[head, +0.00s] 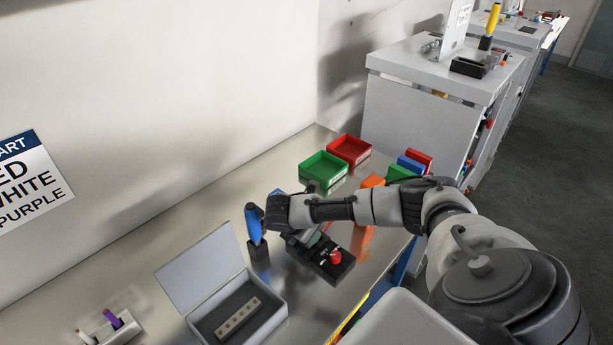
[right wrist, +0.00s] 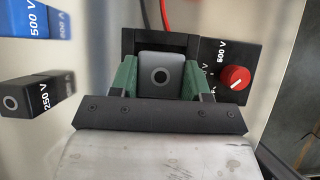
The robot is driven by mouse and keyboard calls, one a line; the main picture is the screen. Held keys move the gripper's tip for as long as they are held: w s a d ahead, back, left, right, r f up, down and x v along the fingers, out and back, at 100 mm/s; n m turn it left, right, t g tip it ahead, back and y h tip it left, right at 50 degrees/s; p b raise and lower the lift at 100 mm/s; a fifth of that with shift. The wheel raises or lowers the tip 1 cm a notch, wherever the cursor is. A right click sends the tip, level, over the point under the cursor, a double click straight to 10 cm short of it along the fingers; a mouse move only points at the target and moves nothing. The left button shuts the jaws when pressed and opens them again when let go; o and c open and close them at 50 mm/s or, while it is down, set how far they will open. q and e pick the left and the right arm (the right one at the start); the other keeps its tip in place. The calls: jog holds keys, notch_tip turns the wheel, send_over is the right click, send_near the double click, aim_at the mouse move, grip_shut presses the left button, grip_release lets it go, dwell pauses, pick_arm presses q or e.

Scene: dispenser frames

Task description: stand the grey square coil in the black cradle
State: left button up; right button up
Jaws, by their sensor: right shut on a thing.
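The black cradle (right wrist: 130,42) lies just beyond the coil, at the top of that view. The coil overlaps the cradle in the picture; I cannot tell whether it rests in it. In the head view my right gripper (head: 312,238) is above the black unit on the bench, and my arm hides the coil. My left gripper is not in view.
A red knob (right wrist: 236,78) sits right of the cradle. A blue 500 V block (right wrist: 35,20) and a black 250 V block (right wrist: 25,98) are to the left. An open white box (head: 272,322), a green bin (head: 323,168) and a red bin (head: 349,150) stand on the bench.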

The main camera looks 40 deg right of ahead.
jog(key=o, duration=1)
jog(key=shift+f, duration=0.15)
jog(key=shift+r, duration=0.25)
jog(key=b+v, duration=0.2)
jog(key=v, duration=0.9)
jog(key=shift+a+r, duration=0.25)
jog(key=shift+r, duration=0.1)
